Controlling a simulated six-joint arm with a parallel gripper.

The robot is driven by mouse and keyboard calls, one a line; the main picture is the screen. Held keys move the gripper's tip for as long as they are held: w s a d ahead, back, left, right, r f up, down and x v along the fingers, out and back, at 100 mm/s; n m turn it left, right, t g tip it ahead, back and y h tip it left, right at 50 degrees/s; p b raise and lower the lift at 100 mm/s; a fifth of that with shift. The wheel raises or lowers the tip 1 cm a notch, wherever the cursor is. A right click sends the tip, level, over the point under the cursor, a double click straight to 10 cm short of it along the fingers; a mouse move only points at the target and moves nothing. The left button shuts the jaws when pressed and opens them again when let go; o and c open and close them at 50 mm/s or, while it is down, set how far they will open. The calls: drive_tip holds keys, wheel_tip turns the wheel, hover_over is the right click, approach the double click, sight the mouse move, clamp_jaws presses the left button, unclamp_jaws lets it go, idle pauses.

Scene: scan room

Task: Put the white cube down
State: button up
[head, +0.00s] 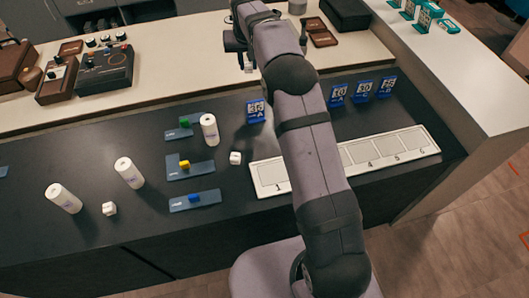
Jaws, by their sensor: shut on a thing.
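My gripper (240,58) is at the top centre, above the pale rear counter and behind the dark counter. It is shut on a small whitish thing (248,68), which looks like a white cube, mostly hidden by the fingers. One white cube (235,158) stands on the dark counter, left of the numbered white strip. Another white cube (109,209) stands farther left, between two white cylinders. Both are well apart from my gripper.
White cylinders (130,172) and blue plates with coloured blocks (190,167) stand on the dark counter (230,230). A numbered strip (417,141) lies right, partly behind my arm, with blue cards (364,91) behind it. Control boxes (104,70) sit at the back left.

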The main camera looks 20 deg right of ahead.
drive_tip(key=s+d+m+b, duration=0.1)
drive_tip(key=s+d+m, duration=0.1)
drive_tip(key=s+d, duration=0.9)
drive_tip(key=s+a+f+n+g+y, duration=0.25)
drive_tip(key=s+a+n, duration=0.3)
drive_tip(key=n, duration=0.55)
drive_tip(key=s+a+f+n+g+y, duration=0.2)
drive_tip(key=s+a+n+y, duration=0.3)
drive_tip(key=n, duration=0.6)
drive_tip(key=shift+s+d+f+h+p, duration=0.1)
drive_tip(key=shift+s+f+h+p, duration=0.2)
drive_tip(key=shift+f, duration=1.2)
drive_tip(key=shift+s+d+f+h+p, duration=0.15)
drive_tip(key=shift+f+h+p, duration=0.3)
drive_tip(key=shift+f, duration=1.05)
drive_tip(key=shift+s+d+f+h+p, duration=0.1)
drive_tip(key=shift+s+f+h+p, duration=0.2)
drive_tip(key=shift+f, duration=1.2)
drive_tip(key=shift+w+f, duration=0.1)
drive_tip(key=shift+f, duration=0.55)
drive_tip(key=shift+f, duration=0.2)
